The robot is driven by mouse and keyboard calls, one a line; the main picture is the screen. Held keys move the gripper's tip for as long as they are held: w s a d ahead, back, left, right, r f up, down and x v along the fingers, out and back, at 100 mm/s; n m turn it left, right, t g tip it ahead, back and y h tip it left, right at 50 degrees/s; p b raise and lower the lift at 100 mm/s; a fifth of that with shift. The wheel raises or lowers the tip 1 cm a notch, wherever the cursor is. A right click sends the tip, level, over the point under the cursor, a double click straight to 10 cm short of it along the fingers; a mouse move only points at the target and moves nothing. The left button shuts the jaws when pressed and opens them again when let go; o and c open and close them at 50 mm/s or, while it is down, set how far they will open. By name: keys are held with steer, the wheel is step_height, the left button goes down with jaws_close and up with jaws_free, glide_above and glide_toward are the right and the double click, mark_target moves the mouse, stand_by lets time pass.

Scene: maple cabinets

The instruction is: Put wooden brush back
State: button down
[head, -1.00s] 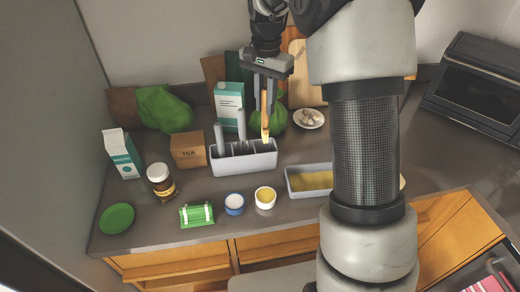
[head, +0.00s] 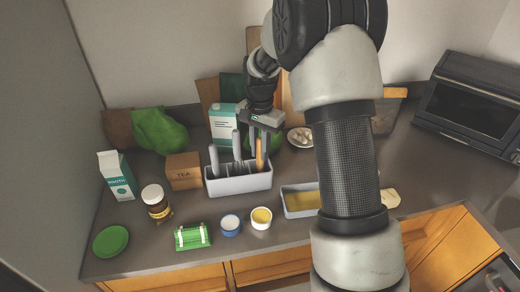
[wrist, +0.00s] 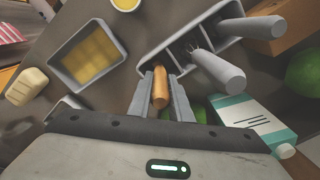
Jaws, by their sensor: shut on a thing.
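The wooden brush (head: 259,160) stands upright at the right end of the grey utensil holder (head: 240,186), its lower end hidden inside the right compartment. Its orange-brown handle (wrist: 160,86) shows between my fingers in the wrist view. My gripper (head: 261,146) points down above the holder's right end and is shut on the brush. Two grey-handled utensils (head: 214,160) stand in the other compartments to the left. The holder also shows in the wrist view (wrist: 150,62).
A tea box (head: 184,171) stands left of the holder, and a teal-and-white carton (head: 222,124) behind it. A tray of yellow contents (head: 301,200) sits to the right. Small cups (head: 261,218) are in front. A toaster oven (head: 473,108) is at far right.

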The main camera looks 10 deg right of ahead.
steer(key=c, duration=1.6)
jaws_free()
steer(key=shift+f, duration=0.15)
